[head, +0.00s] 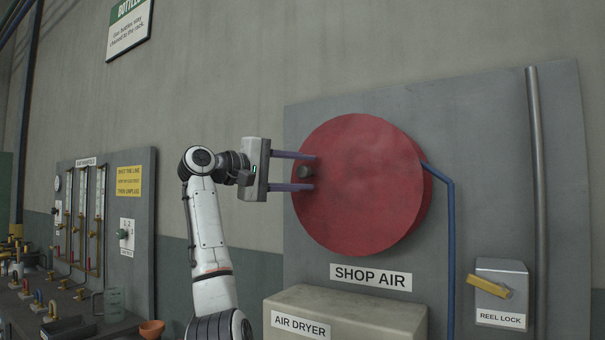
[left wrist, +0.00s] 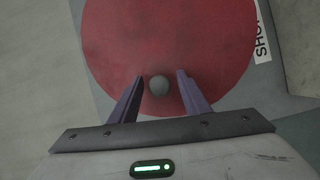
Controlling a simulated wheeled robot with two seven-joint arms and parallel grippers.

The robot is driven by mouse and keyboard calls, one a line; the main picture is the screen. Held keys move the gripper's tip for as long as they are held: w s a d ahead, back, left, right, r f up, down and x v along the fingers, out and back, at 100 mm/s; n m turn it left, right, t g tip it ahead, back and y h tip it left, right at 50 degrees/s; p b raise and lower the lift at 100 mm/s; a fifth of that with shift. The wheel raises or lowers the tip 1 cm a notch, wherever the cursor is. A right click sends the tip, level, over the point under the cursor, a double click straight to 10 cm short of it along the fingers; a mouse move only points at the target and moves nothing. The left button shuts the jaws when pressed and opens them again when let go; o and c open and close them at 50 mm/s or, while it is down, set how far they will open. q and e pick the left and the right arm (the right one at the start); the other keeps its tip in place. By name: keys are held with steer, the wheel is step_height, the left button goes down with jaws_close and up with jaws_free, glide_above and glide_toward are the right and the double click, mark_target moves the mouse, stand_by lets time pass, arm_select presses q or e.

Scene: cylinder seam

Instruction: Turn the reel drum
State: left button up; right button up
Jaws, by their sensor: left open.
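The red reel drum (head: 366,190) is mounted on a grey wall panel above the SHOP AIR label. A dark round knob (head: 305,172) sticks out near the drum's left edge. My left gripper (head: 310,171) is open at that edge, with one finger above the knob and one below it. In the left wrist view, the knob (left wrist: 159,85) sits between the two purple fingertips (left wrist: 160,76), with a gap on each side. The drum (left wrist: 170,45) fills the background there. My right gripper is not in view.
A yellow-handled REEL LOCK box (head: 500,292) is at the lower right. A blue hose (head: 450,240) runs down from the drum, beside a grey pipe (head: 538,180). The air dryer (head: 345,312) stands below the drum. A gauge panel (head: 105,215) and cluttered bench are at left.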

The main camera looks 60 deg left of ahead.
arm_select(q)
steer(key=s+d+b, duration=0.1)
steer(key=s, duration=0.9)
steer(key=shift+d+b, duration=0.25)
steer(key=shift+b, duration=0.05)
